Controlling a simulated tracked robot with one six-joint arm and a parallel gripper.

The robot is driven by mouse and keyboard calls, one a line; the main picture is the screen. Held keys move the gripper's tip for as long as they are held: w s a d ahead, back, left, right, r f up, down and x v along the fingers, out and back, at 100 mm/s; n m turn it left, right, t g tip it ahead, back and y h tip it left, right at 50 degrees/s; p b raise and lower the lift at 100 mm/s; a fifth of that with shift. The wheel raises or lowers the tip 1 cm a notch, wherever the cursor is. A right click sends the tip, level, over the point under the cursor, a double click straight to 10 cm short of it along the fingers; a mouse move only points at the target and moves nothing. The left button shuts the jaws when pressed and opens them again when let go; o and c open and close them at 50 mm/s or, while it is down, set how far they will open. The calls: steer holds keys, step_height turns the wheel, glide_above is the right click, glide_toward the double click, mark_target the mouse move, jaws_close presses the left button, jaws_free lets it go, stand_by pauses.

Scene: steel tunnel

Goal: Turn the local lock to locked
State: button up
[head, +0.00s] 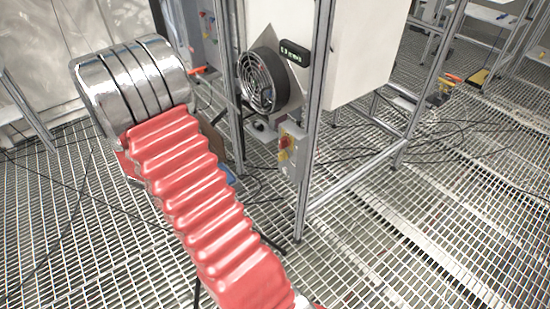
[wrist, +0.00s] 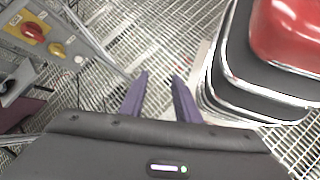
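A grey control box (head: 292,150) with a red knob on a yellow plate is fixed low on a metal post in the head view. In the wrist view the grey panel (wrist: 78,35) is at the upper left, tilted, with a red knob (wrist: 35,31) on a yellow plate, a yellow knob (wrist: 57,49) and a small white button (wrist: 79,60). I cannot tell which knob is the local lock, nor read its setting. My gripper (wrist: 160,77) has its two purple fingers apart with only floor grating behind the gap. It is right of the panel, touching nothing visible. The head view does not show my gripper.
A round black fan (head: 264,80) and a small green display (head: 293,53) are above the control box. A white cabinet (head: 360,55) hangs in the metal frame (head: 312,120). Cables lie on the grating. Open floor (head: 430,240) is at the right.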

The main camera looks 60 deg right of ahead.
mark_target(281, 157)
steer(key=s+d+f+n+g+h, duration=0.25)
steer(key=d+f+n+h, duration=0.35)
steer(key=d+f, duration=0.7)
steer(key=w+d+r+n+t+h, duration=0.1)
steer(key=w+d+r+n+h, duration=0.3)
steer(key=w+d, duration=0.3)
steer(key=shift+w+d+n+h, duration=0.4)
steer(key=shift+d+h, duration=0.4)
steer(key=shift+d, duration=0.25)
steer(key=shift+d+t, duration=0.1)
steer(key=shift+t, duration=0.15)
steer(key=x, duration=1.3)
steer(key=shift+s+d, duration=0.2)
steer(key=shift+d, duration=0.05)
jaws_close()
steer(key=shift+a, duration=0.1)
